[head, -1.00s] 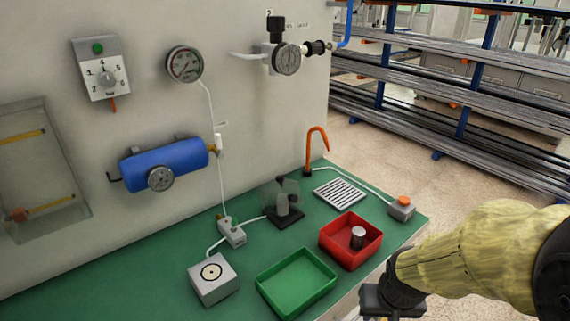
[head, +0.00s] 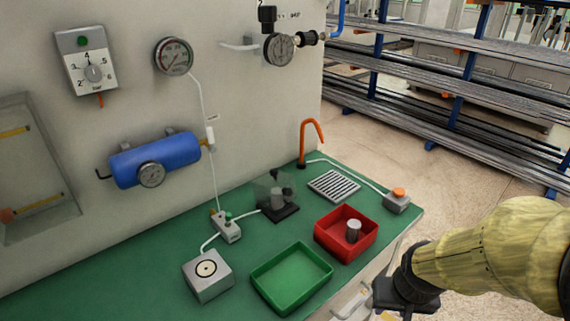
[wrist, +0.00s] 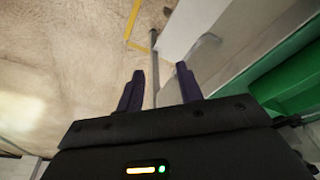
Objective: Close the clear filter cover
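The clear filter cover (head: 266,186) is a see-through panel at a dark base with a grey cylinder (head: 278,198), on the green bench in the head view. It looks raised on the left side of the cylinder, but its exact angle is hard to tell. My gripper (wrist: 160,88) is open and empty in the wrist view, its two dark fingers apart over the floor beside the bench. In the head view it hangs at the lower right, off the bench's front edge, well away from the cover, with its fingertips hard to see.
A red tray (head: 330,245) holding a metal cylinder (head: 353,231) and a green tray (head: 268,292) stand in front of the filter. A wall with gauges rises behind.

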